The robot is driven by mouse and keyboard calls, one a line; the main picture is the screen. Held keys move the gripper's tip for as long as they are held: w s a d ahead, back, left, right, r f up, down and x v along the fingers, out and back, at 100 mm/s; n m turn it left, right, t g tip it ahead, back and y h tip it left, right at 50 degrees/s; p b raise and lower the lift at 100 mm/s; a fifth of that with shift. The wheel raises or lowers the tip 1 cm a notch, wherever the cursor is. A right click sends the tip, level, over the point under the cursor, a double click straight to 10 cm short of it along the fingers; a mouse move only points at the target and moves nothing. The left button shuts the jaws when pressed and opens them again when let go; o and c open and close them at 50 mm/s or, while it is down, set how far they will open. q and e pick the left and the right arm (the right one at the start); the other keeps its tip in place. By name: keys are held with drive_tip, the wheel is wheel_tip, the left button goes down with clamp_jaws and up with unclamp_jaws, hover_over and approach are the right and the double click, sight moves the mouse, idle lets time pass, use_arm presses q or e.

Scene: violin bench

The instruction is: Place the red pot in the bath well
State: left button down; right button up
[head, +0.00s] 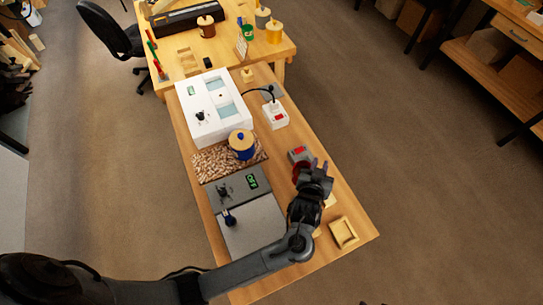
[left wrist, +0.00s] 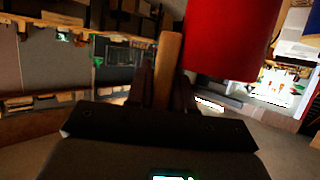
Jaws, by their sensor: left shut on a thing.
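The red pot (head: 299,171) is at my left gripper (head: 318,167), over the right side of the bench; the gripper and wrist partly cover it. In the left wrist view the red pot (left wrist: 232,38) is large at the upper right. A wooden handle (left wrist: 168,68) runs between the two dark fingers of my left gripper (left wrist: 163,80), which are shut on it. The white bath (head: 186,100) stands farther back on the bench, up and left of the gripper. Its two pale blue wells (head: 217,83) show open from above. My right gripper is not in view.
A blue pot with a wooden lid (head: 241,145) stands on a speckled mat (head: 208,166) in front of the bath. A grey hot plate (head: 256,228) with a green display is nearer. A white switch box (head: 275,115) and wooden tray (head: 343,232) are at right.

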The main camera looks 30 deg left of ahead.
use_arm(q)
drive_tip(key=shift+w+a+f+b, duration=0.2)
drive_tip(key=shift+w+a+f, duration=0.4)
drive_tip(key=shift+a+f, duration=1.2)
drive_tip(key=shift+w+a+f+b, duration=0.15)
drive_tip(key=shift+w+a+f, duration=0.45)
drive_tip(key=shift+a+f, duration=1.15)
drive_tip(key=shift+w+a+f+b, duration=0.2)
drive_tip(key=shift+w+a+f, duration=0.4)
drive_tip(key=shift+a+f, duration=1.15)
drive_tip(key=shift+f, duration=0.2)
drive_tip(key=c, duration=1)
unclamp_jaws()
drive_tip(key=shift+r, duration=0.1)
